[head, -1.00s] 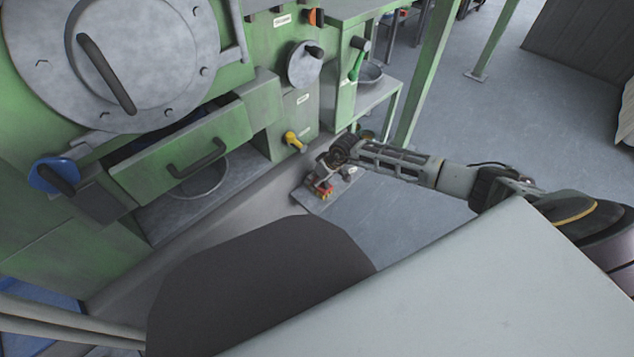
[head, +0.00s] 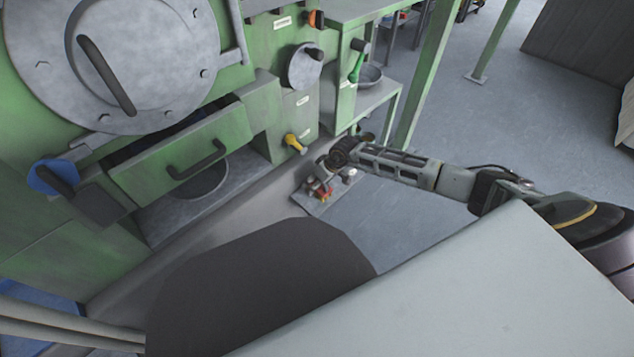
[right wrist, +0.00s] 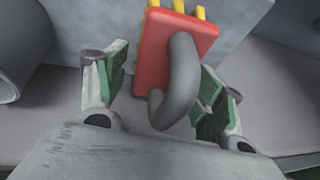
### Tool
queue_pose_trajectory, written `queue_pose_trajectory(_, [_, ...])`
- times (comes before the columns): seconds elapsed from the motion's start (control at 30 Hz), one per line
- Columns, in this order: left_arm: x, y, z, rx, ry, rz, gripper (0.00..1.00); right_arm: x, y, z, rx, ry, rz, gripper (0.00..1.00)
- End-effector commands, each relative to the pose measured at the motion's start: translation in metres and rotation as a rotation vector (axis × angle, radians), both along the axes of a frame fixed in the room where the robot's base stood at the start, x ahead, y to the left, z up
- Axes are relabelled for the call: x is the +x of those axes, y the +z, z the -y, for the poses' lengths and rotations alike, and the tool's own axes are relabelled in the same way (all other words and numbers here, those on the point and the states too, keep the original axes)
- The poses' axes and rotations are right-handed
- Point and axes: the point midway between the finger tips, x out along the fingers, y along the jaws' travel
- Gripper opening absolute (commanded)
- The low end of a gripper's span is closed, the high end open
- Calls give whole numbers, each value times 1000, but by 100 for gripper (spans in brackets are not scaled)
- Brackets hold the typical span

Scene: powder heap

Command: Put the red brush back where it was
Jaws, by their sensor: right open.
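The red brush (right wrist: 172,50) has yellow bristles and a grey loop handle. In the right wrist view it lies between the spread green-padded fingers of my right gripper (right wrist: 165,80), with the handle toward the palm. In the head view the brush (head: 320,191) is small, at the grey plate (head: 318,207) low beside the green machine. My right gripper (head: 327,174) is open just above it and partly covers it. I cannot tell whether the brush rests fully on the plate. My left gripper is not in view.
The green machine (head: 130,235) fills the left, with a handled drawer front (head: 180,155) and a yellow-handled valve (head: 294,143) close to my right gripper. A green post (head: 428,75) stands behind my right arm. The floor (head: 400,215) to the right is clear.

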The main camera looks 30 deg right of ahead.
Motion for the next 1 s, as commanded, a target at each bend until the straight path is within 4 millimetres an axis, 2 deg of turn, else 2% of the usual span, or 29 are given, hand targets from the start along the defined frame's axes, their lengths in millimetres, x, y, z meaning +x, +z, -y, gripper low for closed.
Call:
queue_pose_trajectory(0.37, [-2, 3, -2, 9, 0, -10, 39, -4, 15, 4, -1, 1, 1, 68])
queue_pose_trajectory(1.0, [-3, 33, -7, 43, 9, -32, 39, -29, 86, 25, -2, -1, 0, 68])
